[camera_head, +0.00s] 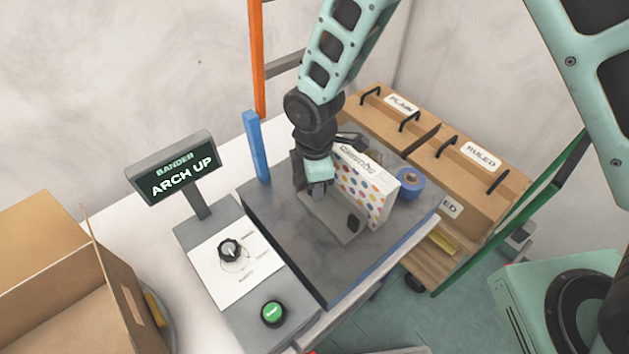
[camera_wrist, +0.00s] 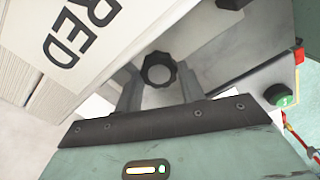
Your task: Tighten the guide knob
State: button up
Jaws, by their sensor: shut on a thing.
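My gripper (camera_head: 314,185) reaches down over the grey machine table, beside a white stack with coloured dots (camera_head: 365,187). In the wrist view, a dark lobed guide knob (camera_wrist: 158,70) sits between the two grey fingers of my gripper (camera_wrist: 158,88), which are shut on it. The knob is hidden behind my gripper in the head view. A grey guide plate (camera_head: 330,217) runs along the near side of the stack, with a small black part (camera_head: 353,222) towards its right end.
A blue post (camera_head: 257,147) stands left of my gripper, and a blue roll (camera_head: 410,183) right of the stack. Lidded boxes (camera_head: 465,150) stand behind. An open carton (camera_head: 60,260) is left.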

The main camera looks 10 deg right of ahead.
jog(key=shift+w+r, duration=0.1)
jog(key=o, duration=1)
jog(key=shift+r, duration=0.1)
notch_tip(320, 180, up, 17)
jog(key=b, duration=0.3)
jog(key=shift+r, duration=0.1)
